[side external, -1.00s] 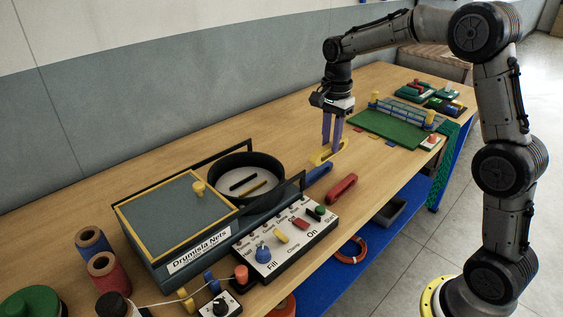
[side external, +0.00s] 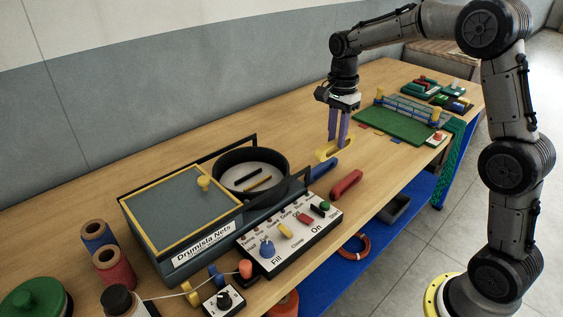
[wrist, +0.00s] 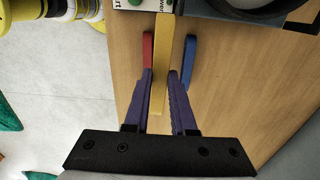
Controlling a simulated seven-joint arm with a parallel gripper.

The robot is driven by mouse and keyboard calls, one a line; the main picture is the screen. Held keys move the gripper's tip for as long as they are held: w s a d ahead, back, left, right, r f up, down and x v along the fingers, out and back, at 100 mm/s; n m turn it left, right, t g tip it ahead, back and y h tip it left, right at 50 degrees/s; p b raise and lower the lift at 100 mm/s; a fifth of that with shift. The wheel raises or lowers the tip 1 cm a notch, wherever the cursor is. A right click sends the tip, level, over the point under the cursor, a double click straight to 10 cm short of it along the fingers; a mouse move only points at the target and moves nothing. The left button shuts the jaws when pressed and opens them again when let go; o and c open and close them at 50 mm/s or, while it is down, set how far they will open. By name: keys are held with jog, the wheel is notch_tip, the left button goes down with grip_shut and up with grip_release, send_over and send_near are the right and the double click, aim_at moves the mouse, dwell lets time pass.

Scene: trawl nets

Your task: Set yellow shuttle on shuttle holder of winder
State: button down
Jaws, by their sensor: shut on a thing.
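The yellow shuttle (side external: 326,154) is a long slim piece between the two purple fingers of my gripper (side external: 336,143). My gripper is shut on it. In the wrist view the yellow shuttle (wrist: 162,45) stretches away from between the fingertips (wrist: 160,76) toward the winder. I cannot tell its exact height above the table. The winder (side external: 180,215) is a grey-blue box labelled "Drumisla Nets", with a yellow-edged lid and a round black bowl (side external: 284,187). A black bar (side external: 244,178) and a yellow bar (side external: 258,184) lie inside the bowl. I cannot tell which part is the shuttle holder.
A blue shuttle (side external: 322,168) and a red shuttle (side external: 347,183) lie on the table near the winder. The control panel (side external: 290,235) stands in front of the winder. A green board (side external: 395,127) with a small net frame is behind right. Spools (side external: 115,268) stand at front left.

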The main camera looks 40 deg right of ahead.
notch_tip(320, 180, up, 2)
jog(key=w+m, duration=0.1)
jog(key=w, duration=0.1)
jog(key=n, duration=0.1)
send_over(253, 181)
notch_tip(253, 181, down, 2)
jog(key=shift+f, duration=3.4)
jog(key=shift+f, duration=0.25)
jog(key=c, duration=0.7)
grip_release()
jog(key=shift+o, duration=0.2)
